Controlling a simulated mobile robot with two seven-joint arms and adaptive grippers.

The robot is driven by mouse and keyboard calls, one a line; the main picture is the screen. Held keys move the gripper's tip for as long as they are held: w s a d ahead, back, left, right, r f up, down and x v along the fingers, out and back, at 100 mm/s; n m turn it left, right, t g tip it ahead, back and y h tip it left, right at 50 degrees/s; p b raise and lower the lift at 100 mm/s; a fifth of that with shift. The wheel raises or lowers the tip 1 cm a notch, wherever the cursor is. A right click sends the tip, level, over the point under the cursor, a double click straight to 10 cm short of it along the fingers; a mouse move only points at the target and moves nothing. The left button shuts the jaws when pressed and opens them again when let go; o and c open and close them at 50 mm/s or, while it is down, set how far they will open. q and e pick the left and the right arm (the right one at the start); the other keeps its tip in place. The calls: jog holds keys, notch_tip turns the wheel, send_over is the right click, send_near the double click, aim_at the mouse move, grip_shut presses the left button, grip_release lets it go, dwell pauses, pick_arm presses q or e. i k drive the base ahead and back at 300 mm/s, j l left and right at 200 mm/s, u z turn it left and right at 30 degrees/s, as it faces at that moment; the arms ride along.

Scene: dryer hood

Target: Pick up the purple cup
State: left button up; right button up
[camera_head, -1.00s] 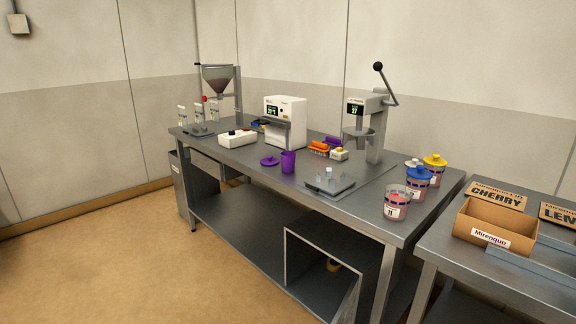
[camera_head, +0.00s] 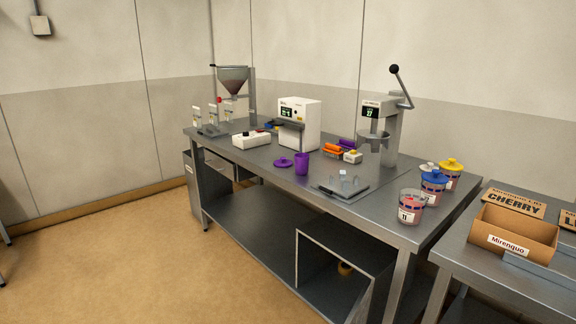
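The purple cup (camera_head: 302,164) stands upright on the grey metal table (camera_head: 262,176), near its front edge. A purple lid (camera_head: 284,162) with a knob lies flat on the table just left of the cup. Neither of my grippers shows in the head view, and the cup stands free with nothing holding it.
A white machine (camera_head: 299,122) stands behind the cup. A white box (camera_head: 251,139) is to the left, a tray with small vials (camera_head: 341,186) to the right. Open floor (camera_head: 130,250) lies front left.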

aim_at(301, 160)
jog(key=i+j+u, duration=0.1)
jog(key=u, duration=0.35)
jog(key=i+u, duration=0.2)
jog(key=u, duration=0.25)
jog(key=i, duration=1.45)
jog(key=i+z, duration=0.2)
jog(key=i, duration=0.4)
jog(key=i+j+z, duration=0.2)
jog(key=i, duration=0.4)
jog(key=z, duration=1.6)
